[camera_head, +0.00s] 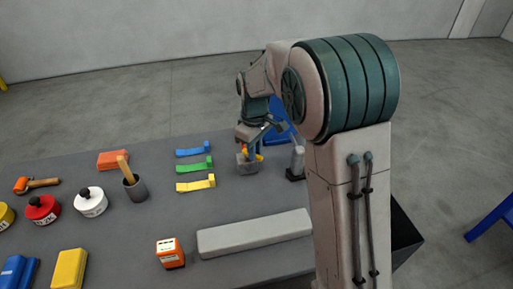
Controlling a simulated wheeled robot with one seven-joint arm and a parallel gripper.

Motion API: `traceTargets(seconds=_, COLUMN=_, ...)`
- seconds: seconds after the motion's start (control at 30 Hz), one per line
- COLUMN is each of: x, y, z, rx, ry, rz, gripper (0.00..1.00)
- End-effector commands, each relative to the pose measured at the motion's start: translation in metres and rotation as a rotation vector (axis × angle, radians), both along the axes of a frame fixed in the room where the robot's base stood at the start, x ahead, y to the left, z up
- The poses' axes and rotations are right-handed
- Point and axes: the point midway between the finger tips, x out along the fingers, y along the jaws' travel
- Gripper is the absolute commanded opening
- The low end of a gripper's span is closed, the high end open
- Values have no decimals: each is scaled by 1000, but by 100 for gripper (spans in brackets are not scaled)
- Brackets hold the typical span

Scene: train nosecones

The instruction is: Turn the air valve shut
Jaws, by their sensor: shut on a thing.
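The air valve appears to be the small grey block (249,167) with orange and yellow parts on top, near the back of the grey table. My gripper (249,148) reaches down onto it from above. It is shut on the valve's handle (259,157), a small yellow piece just over the block. The fingers and the dark wrist hide much of the handle, so its exact angle cannot be told.
A grey cylinder on a black base (297,162) stands close right of the valve. Blue, green (194,166) and yellow levers lie to its left. A long grey bar (254,233), an orange box (170,253) and a dark cup (135,188) stand nearer. Bare table lies between.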

Motion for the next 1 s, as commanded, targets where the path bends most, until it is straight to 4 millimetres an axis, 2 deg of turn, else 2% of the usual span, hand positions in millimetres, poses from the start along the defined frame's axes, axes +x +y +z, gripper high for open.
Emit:
traceTargets(seconds=0.6, x=-9, y=13, z=2, rx=2, ry=-4, rz=-540, gripper=0)
traceTargets(seconds=1.0, x=-10, y=18, z=2, rx=3, ry=-4, rz=-711, gripper=0)
